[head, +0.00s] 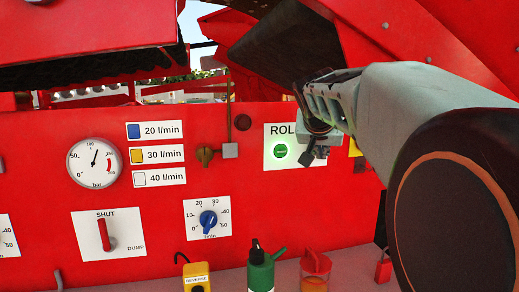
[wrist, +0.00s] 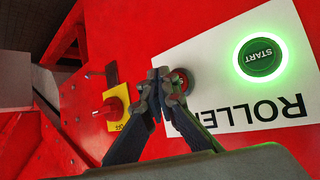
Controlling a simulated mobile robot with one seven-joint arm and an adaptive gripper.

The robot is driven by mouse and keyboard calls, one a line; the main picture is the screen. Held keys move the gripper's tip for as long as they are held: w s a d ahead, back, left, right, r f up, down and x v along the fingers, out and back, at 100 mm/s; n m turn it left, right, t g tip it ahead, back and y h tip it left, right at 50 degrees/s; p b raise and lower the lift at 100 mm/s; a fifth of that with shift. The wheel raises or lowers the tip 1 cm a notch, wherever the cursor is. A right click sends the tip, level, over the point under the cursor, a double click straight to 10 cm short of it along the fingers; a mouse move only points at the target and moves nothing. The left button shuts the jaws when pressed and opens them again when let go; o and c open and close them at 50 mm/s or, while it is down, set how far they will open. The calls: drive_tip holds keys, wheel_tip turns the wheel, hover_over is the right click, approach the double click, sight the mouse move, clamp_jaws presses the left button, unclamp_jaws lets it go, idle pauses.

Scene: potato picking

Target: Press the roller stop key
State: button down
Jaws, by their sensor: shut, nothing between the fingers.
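The white roller panel (head: 270,160) is on the red wall in the head view, and its bare face (wrist: 217,75) fills the right of the wrist view. Its green START key (head: 280,151) is lit; it also shows in the wrist view (wrist: 259,57). A red round key (wrist: 184,79), seemingly the stop key, is partly covered by my fingertips; its lettering is not readable. It is hidden behind my gripper in the head view. My gripper (head: 308,158) is shut and empty, its tips (wrist: 163,78) at the red key. I cannot tell whether they touch it.
A red knob on a yellow plate (wrist: 117,108) is left of my fingers in the wrist view. A gauge (head: 94,161), red lever (head: 105,234) and blue dial (head: 208,220) are farther left.

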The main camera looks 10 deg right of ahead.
drive_tip(key=shift+w, duration=0.1)
drive_tip(key=shift+w, duration=0.35)
drive_tip(key=shift+w, duration=0.4)
idle(0.6)
idle(0.3)
drive_tip(key=shift+s+b, duration=0.3)
drive_tip(key=shift+s, duration=0.55)
drive_tip(key=shift+s+r+b, duration=0.1)
drive_tip(key=shift+s+b, duration=0.65)
drive_tip(key=shift+s, duration=1.8)
